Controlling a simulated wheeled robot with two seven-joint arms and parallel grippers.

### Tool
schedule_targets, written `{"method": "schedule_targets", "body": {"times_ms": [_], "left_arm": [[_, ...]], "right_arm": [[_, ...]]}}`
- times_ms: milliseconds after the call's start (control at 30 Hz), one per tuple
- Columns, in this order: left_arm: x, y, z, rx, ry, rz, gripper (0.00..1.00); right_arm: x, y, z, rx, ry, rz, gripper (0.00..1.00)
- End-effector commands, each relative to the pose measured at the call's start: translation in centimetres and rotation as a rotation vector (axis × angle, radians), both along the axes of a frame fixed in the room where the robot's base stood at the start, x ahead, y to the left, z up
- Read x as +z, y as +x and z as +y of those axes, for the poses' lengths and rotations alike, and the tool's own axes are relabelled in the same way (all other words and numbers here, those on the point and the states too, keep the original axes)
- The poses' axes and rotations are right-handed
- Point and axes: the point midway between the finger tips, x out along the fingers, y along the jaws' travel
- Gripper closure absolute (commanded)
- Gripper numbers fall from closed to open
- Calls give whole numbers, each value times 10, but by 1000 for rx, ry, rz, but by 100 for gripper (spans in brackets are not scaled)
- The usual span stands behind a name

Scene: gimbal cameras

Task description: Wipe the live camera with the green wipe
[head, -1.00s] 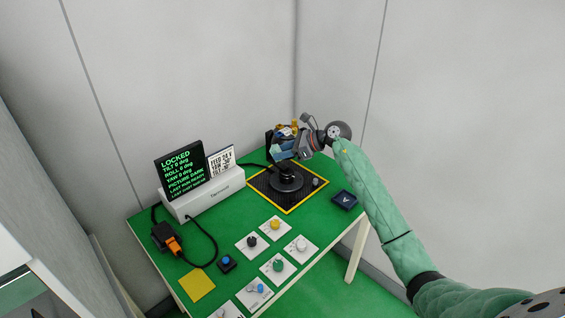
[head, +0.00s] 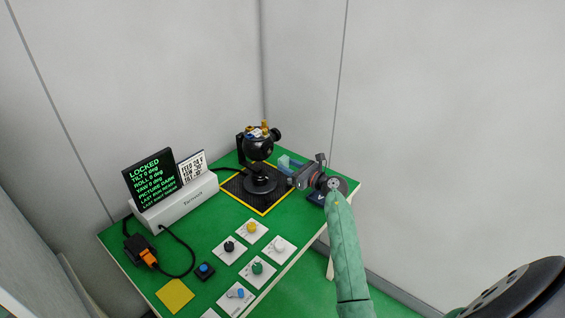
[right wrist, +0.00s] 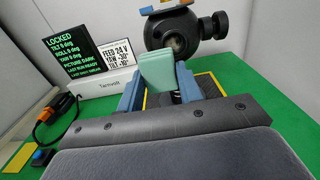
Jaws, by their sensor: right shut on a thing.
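The gimbal camera is a black ball (head: 258,147) on a round-footed stand, with blue and yellow parts on top. Its lens faces me in the right wrist view (right wrist: 176,42). My right gripper (head: 288,164) is to the right of the camera, apart from it in the head view. Its blue fingers (right wrist: 157,84) are shut on the pale green wipe (right wrist: 166,72), which stands up between them, below the lens in the wrist view. Any smear on the lens is too small to tell. My left gripper is not in view.
The stand is on a black mat (head: 240,191) with a yellow border. A screen (head: 151,178) reads LOCKED, all angles 0 deg, PICTURE DARK. A placard (head: 191,167) reads FEED 24 V, YAW -30°, TILT -10°. Several knobs (head: 257,268), a blue button (head: 204,270) and an orange connector (head: 147,257) are in front.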

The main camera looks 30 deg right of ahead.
Motion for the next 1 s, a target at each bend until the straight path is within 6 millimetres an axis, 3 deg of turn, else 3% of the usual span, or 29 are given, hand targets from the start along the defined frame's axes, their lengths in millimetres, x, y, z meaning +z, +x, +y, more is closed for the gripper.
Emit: {"method": "schedule_targets", "body": {"times_ms": [233,600,767,1000], "left_arm": [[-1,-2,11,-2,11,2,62],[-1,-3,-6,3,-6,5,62],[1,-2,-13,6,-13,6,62],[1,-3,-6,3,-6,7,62]], "right_arm": [[0,16,7,0,1,-2,83],[0,46,19,0,1,-1,83],[0,52,22,0,-1,0,83],[0,54,23,1,-1,1,83]]}}
